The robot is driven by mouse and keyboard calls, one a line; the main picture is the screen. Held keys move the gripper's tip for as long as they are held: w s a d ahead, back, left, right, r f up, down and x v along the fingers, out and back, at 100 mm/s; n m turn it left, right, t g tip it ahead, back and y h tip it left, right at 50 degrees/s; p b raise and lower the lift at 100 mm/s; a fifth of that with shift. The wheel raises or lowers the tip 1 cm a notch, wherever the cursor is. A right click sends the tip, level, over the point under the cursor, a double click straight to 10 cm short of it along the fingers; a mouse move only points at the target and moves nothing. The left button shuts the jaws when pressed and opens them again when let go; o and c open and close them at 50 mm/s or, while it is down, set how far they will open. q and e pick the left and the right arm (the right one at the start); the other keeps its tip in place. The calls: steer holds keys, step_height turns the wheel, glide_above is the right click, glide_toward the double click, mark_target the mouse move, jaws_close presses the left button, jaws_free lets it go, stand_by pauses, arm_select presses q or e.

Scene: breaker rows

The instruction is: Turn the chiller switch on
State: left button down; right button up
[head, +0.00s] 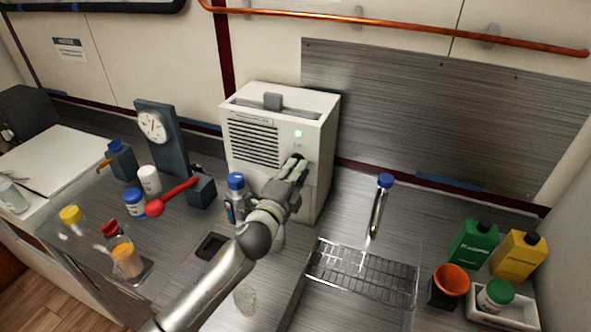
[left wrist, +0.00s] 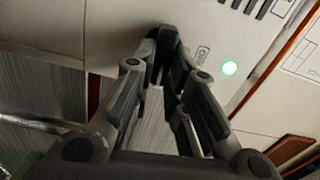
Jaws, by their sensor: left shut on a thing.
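The chiller (head: 262,185) is a white box with a dark vent grille and a lit green lamp (head: 298,133) on its front. The lamp also glows in the left wrist view (left wrist: 229,68). My left gripper (head: 296,164) is at the chiller's front, below the lamp. In the left wrist view its fingertips (left wrist: 165,42) come together against the white panel, beside a small printed mark. The gripper is shut on the chiller switch, which is mostly hidden between the fingertips. My right gripper is not in view.
A blue-capped bottle (head: 236,190) stands close to the left of my gripper. A gauge stand (head: 160,135) and a red-handled device (head: 180,195) are further left. A wire rack (head: 362,275) and a blue-capped tube (head: 379,205) are on the right.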

arm_select(q)
steer(key=shift+f+m, duration=0.1)
steer(key=shift+m, duration=0.5)
steer(key=c, duration=1.4)
jaws_free()
steer(key=shift+c, duration=0.2)
steer(key=shift+s, duration=0.1)
steer(key=v, duration=1.1)
steer(key=shift+s+a, duration=0.15)
steer(key=shift+s, duration=0.25)
